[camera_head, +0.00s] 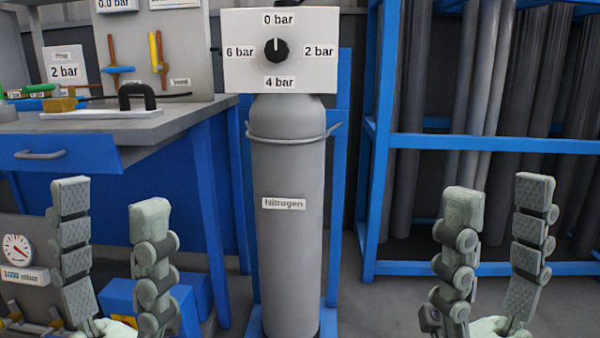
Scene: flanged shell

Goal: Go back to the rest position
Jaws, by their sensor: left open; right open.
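My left gripper (112,208) is at the lower left, fingers pointing up, open and empty. It is in front of the blue workbench and a gauge panel. My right gripper (498,200) is at the lower right, also fingers up, open and empty, in front of the blue rack. Neither gripper appears to touch anything. The grey nitrogen cylinder (284,240) stands upright between them, farther back. Above it is a white regulator panel (238,70) with a black knob (275,50) whose white mark points up towards 0 bar.
A workbench (75,125) at left carries a white plate with a black handle (137,93). A panel with coloured valve levers (158,58) stands behind. A pressure gauge (18,249) is at lower left. A blue rack (490,147) holds grey pipes at right. Floor shows beside the cylinder.

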